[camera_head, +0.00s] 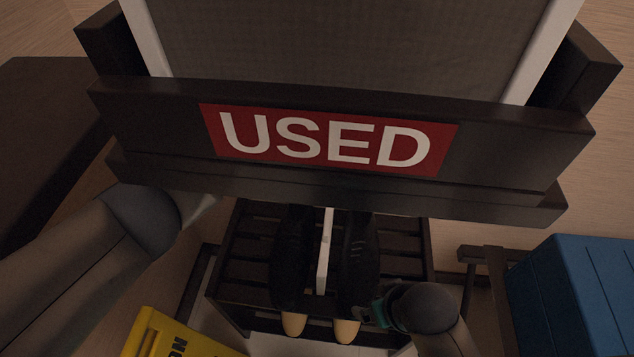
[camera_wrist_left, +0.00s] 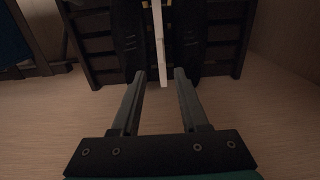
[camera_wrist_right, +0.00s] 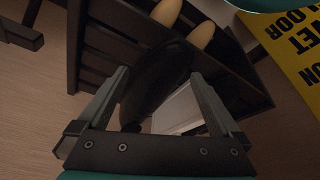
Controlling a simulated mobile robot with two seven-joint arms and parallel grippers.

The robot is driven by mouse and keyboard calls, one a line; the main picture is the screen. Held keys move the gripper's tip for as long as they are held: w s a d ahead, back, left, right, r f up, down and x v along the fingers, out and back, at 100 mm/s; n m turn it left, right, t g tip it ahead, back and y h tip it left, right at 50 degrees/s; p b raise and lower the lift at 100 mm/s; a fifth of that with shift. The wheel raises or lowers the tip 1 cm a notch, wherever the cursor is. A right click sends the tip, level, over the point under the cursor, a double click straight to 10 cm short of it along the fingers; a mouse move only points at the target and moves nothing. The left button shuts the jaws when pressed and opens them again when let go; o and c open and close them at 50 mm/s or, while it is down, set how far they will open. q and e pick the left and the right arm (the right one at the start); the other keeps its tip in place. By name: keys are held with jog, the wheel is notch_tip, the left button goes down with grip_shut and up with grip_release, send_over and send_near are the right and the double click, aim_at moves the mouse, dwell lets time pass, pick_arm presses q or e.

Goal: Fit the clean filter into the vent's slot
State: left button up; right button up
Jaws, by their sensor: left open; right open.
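A thin white-framed panel (camera_head: 325,250), which looks like a filter, stands edge-on between two dark shoes on a slatted rack. It also shows in the left wrist view (camera_wrist_left: 158,35) and, with its pale face, in the right wrist view (camera_wrist_right: 178,108). My left gripper (camera_wrist_left: 160,72) is open, with the panel's edge beyond its fingertips; in the head view it is mostly hidden behind the USED holder. My right gripper (camera_wrist_right: 160,74) is open by a shoe and the panel, apparently holding nothing. A greyish-brown filter (camera_head: 350,40) stands in the USED holder (camera_head: 500,165). I see no vent slot.
The slatted rack (camera_head: 245,250) holds the dark shoes (camera_head: 357,255), which have tan ends. A yellow wet-floor sign (camera_head: 175,335) stands at lower left, a blue box (camera_head: 570,295) at lower right. Dark furniture (camera_head: 45,130) is at the left. The USED holder overhangs the rack in the head view.

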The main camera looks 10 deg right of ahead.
pick_arm(q)
jog(key=t+h, duration=0.1)
jog(key=h, duration=0.4)
send_over(322, 263)
notch_tip(322, 263, down, 9)
jog(key=shift+f, duration=0.2)
pick_arm(e)
jog(key=shift+c, duration=0.6)
pick_arm(q)
jog(key=s+a+f+t+y, duration=0.1)
jog(key=s+a+f, duration=0.1)
jog(key=a, duration=0.5)
jog(key=s+a+f+t+y, duration=0.1)
jog(key=s+a+f+y, duration=0.1)
jog(key=s+a, duration=0.2)
jog(key=s+a+f+n+t+y, duration=0.1)
jog(key=s+a, duration=0.3)
jog(key=a, duration=0.6)
jog(key=shift+a+f+y, duration=0.2)
jog(key=shift+f+y, duration=0.1)
jog(key=shift+f, duration=0.25)
jog(key=shift+f, duration=0.1)
